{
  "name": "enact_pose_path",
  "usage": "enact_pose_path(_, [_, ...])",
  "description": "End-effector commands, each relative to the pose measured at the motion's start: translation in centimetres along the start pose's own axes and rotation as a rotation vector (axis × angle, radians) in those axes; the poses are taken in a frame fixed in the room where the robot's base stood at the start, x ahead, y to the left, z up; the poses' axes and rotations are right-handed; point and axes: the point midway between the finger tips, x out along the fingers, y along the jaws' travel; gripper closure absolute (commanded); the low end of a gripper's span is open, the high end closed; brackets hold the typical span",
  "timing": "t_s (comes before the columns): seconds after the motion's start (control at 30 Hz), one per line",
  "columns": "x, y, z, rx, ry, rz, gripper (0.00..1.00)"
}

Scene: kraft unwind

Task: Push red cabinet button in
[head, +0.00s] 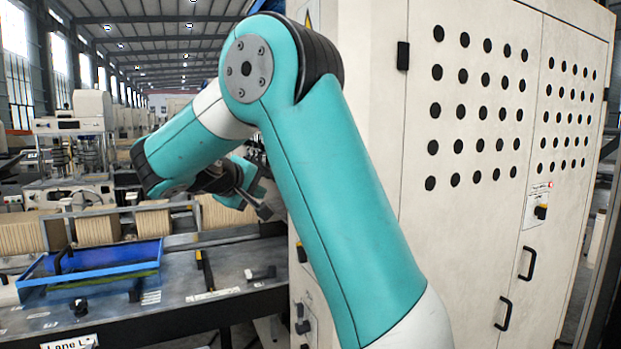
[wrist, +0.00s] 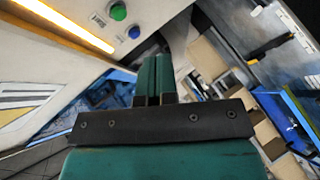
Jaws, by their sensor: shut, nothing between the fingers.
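The cream cabinet (head: 470,215) with rows of black round holes fills the right of the head view. A small red spot (head: 550,184) glows on its front plate, above a black and orange knob (head: 541,212); I cannot tell whether the spot is a button. In the wrist view a pale panel carries a green button (wrist: 118,11) and a blue button (wrist: 134,32); no red button is discernible there. My gripper (head: 264,211) is left of the cabinet, partly behind my arm. Its fingers (wrist: 154,62) are together and empty, apart from the buttons.
A conveyor bench (head: 215,270) with a blue tray (head: 95,282) and several kraft rolls (head: 153,227) stands on the left. Black handles (head: 526,263) stick out of the cabinet's front. A glowing strip (wrist: 65,24) runs along the panel in the wrist view.

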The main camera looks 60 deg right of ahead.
Motion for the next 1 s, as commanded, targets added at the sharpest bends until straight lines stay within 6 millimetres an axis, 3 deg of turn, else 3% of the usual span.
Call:
enact_pose_path(0.37, [0.4, 0.1, 0.3, 0.001, 0.0, -0.002, 1.0])
enact_pose_path(1.0, [5.7, 4.0, 4.2, 0.002, 0.0, -0.002, 1.0])
